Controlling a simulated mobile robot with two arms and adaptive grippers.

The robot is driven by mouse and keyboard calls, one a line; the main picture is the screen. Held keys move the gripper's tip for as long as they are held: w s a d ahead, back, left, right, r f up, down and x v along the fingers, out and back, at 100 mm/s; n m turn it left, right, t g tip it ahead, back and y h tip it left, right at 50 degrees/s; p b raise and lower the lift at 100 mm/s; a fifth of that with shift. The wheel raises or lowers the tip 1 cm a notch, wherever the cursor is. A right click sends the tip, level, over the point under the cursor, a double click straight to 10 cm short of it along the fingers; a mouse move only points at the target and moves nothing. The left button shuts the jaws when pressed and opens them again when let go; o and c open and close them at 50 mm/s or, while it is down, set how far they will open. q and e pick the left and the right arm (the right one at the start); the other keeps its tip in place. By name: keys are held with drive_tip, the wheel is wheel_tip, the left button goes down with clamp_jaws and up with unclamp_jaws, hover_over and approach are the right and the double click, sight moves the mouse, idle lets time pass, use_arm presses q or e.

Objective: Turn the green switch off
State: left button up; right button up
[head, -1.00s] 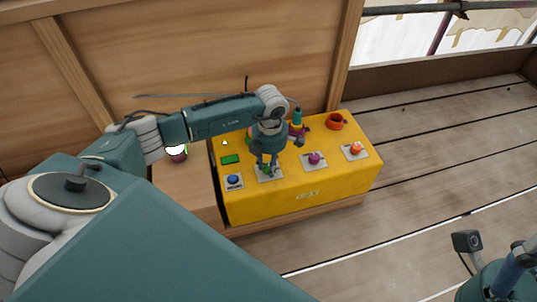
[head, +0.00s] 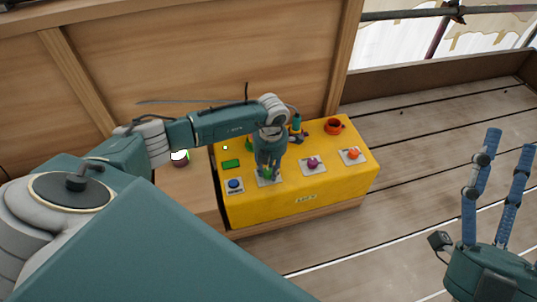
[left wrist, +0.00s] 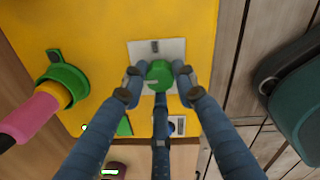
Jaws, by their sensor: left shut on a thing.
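The green switch (left wrist: 160,73) is a round green knob on a pale square plate (left wrist: 141,50), on the yellow box top. In the head view the green switch (head: 267,174) shows just below my left gripper (head: 268,168). In the left wrist view my left gripper (left wrist: 157,80) has its fingers closed around the knob from both sides, with a third finger below it. My right gripper (head: 497,195) is at the right edge of the head view, with its fingers spread apart and nothing between them.
The plank floor (head: 430,170) to the right is clear.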

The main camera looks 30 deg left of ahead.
sight(271, 172)
use_arm(q)
drive_tip(key=shift+w+d, duration=0.15)
drive_tip(key=o, duration=1.1)
drive_tip(key=shift+o, duration=0.2)
wheel_tip(271, 172, up, 12)
drive_tip(key=shift+d, duration=0.2)
